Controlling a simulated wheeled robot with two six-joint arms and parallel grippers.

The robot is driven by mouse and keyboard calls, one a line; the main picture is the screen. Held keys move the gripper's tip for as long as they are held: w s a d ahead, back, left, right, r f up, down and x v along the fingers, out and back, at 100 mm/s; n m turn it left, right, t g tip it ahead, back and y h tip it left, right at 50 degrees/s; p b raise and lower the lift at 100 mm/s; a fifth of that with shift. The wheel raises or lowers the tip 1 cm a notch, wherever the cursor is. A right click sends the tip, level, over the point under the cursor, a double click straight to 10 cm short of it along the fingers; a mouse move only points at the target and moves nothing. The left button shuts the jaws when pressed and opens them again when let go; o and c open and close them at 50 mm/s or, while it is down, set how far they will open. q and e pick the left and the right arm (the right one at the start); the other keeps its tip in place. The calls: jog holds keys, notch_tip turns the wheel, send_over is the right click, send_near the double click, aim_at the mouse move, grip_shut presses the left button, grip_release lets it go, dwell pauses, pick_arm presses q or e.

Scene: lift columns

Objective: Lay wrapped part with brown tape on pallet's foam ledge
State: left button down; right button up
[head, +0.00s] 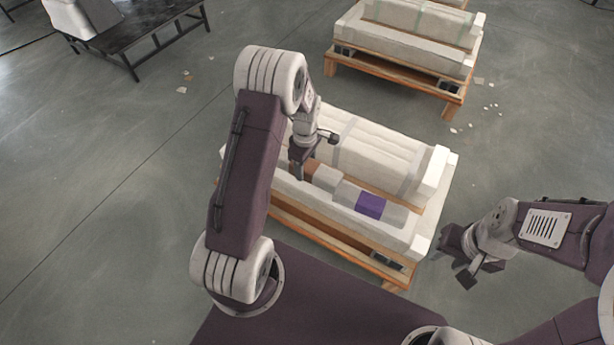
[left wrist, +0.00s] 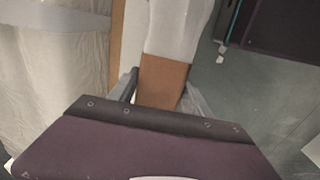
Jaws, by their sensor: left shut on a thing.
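The wrapped part with brown tape (head: 327,178) is whitish, with a brown band near one end. My left gripper (head: 302,170) is shut on it at the brown tape (left wrist: 163,80), one finger on each side in the left wrist view. The part is at the foam ledge (head: 288,186) of the near pallet (head: 330,238), lined up with a purple-taped part (head: 370,204) lying there. I cannot tell whether the held part touches the ledge. My right gripper (head: 459,259) looks open and empty, right of the pallet.
A large wrapped bundle (head: 375,150) lies behind the ledge on the same pallet. Another loaded pallet (head: 405,40) stands at the back right. A dark table (head: 140,35) stands at the back left. The floor around has small scraps and is otherwise clear.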

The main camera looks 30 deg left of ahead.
pick_arm(q)
jog(key=w+a+f+b, duration=0.1)
jog(key=a, duration=0.1)
jog(key=w+a+f, duration=0.1)
jog(key=f, duration=0.1)
jog(key=shift+w+a+b, duration=0.3)
jog(key=shift+a+b, duration=0.05)
jog(key=shift+w+a, duration=0.2)
notch_tip(320, 180, down, 4)
jog(key=b, duration=0.3)
jog(key=shift+f, duration=0.15)
jog(key=shift+r, duration=0.2)
jog(key=shift+f, duration=0.3)
jog(key=shift+c, duration=2.4)
grip_release()
